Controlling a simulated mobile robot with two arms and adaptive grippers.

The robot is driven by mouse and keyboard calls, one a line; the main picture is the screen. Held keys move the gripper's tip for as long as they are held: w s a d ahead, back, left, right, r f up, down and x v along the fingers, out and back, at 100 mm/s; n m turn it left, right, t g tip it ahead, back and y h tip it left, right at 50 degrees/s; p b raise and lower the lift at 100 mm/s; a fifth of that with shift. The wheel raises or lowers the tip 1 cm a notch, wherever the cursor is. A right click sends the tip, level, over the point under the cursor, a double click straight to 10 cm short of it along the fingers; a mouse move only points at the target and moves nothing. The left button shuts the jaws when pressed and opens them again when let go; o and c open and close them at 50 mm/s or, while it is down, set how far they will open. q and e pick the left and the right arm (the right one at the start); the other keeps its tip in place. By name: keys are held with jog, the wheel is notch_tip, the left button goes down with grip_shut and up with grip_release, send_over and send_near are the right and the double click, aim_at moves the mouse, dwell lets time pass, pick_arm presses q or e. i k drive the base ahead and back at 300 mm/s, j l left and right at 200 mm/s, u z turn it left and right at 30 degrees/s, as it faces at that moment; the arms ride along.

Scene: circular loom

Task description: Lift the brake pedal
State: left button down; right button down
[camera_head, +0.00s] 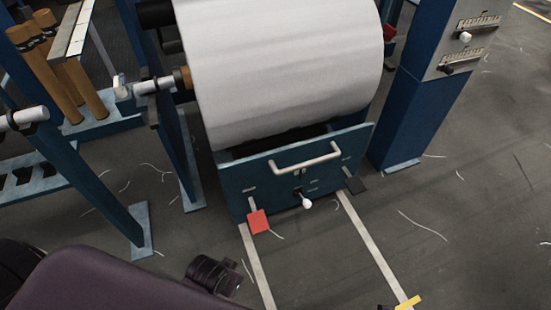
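Two foot pedals stick out low at the front of a blue panel (250,178) under the big white roll. One is a red pedal (258,222) at the left, on a pale arm, close to the floor. The other is a dark pedal (356,185) at the right. The small labels on the panel are too small to read, so I cannot confirm which pedal is the brake; red suggests the left one. I cannot make out either of my grippers, and nothing is touching the pedals.
The panel has a pale bar handle (305,158) and a white-knobbed lever (306,203). The white roll (285,65) hangs above. A blue post (420,115) stands at right. Pale floor strips (372,245) run forward from the panel. Thread scraps lie on the mostly clear floor.

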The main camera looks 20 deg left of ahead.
aim_at(257, 222)
jog(key=u, duration=0.75)
